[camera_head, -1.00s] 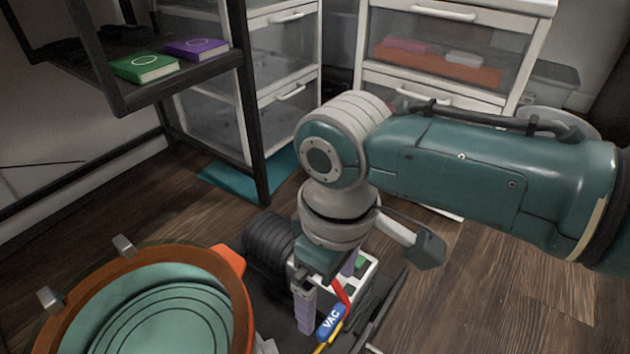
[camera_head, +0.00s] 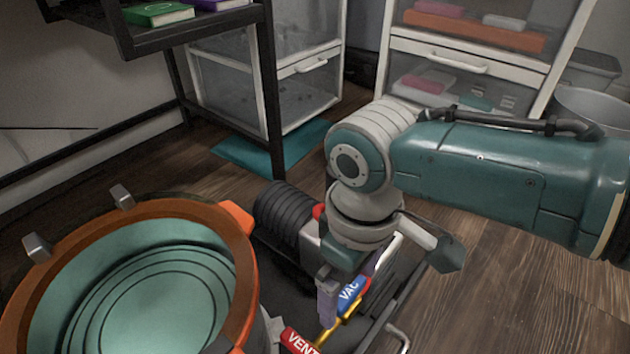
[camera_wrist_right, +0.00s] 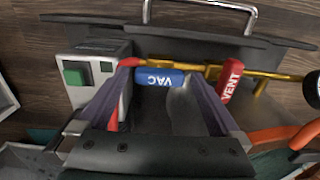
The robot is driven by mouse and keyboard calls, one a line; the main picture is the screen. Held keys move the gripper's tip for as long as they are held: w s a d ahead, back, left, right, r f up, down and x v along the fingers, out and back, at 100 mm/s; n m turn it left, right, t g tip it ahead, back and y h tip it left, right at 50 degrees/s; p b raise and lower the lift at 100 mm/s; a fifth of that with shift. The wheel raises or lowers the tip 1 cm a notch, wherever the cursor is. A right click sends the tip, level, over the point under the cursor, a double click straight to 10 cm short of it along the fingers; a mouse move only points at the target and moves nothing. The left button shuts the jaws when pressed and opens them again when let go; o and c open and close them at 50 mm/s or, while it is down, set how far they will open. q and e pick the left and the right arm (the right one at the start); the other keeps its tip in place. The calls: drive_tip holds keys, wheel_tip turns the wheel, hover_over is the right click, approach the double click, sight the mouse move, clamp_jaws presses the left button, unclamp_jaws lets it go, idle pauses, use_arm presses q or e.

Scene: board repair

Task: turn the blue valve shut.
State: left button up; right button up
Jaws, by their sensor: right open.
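The blue valve handle (camera_head: 349,296), marked VAC, sits on a brass pipe beside the orange-rimmed vessel. In the right wrist view the blue handle (camera_wrist_right: 160,79) lies about along the brass pipe (camera_wrist_right: 205,70). My right gripper (camera_head: 328,298) points down at the handle in the head view. In the right wrist view its two purple fingers (camera_wrist_right: 158,72) are apart, with the blue handle showing between their tips. I cannot tell whether either finger touches it. My left gripper is not in view.
A red VENT handle (camera_wrist_right: 230,82) is close to the right finger. A white box with a green button (camera_wrist_right: 75,76) stands on the other side. The orange-rimmed vessel (camera_head: 235,262) is left of my gripper. A metal handle (camera_head: 398,338) edges the dark base.

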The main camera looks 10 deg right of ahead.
drive_tip(key=c, duration=1.2)
drive_tip(key=shift+r, duration=0.1)
drive_tip(key=shift+c, duration=0.2)
